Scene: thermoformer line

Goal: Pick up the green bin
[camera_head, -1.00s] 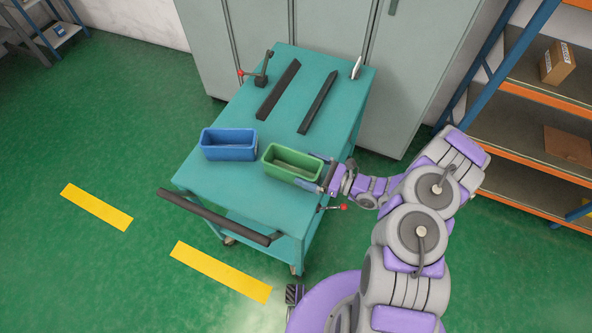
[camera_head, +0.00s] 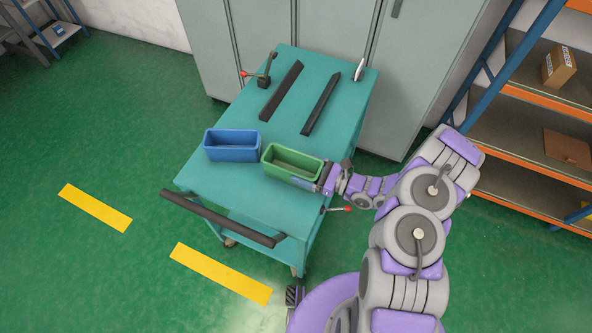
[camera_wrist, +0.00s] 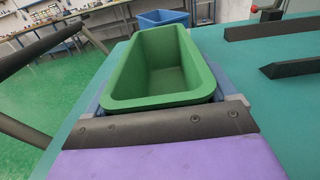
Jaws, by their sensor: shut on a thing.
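The green bin (camera_head: 291,164) is an open, empty rectangular box at the right side of the teal cart top (camera_head: 235,195). It fills the middle of the wrist view (camera_wrist: 160,104), with its near end at my gripper. My gripper (camera_head: 322,176) reaches in from the right and is shut on the near end of the green bin. In the wrist view, blue-grey finger parts show on both sides of the bin. The bin looks upright. I cannot tell whether its base touches the cart top.
A blue bin (camera_head: 231,146) stands just left of the green bin. Two dark bars (camera_head: 321,103) and a clamp with a red knob (camera_head: 265,70) are at the cart's back. A dark handle (camera_head: 220,219) runs along the front. Grey cabinets (camera_head: 330,40) stand behind, shelves (camera_head: 535,110) at right.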

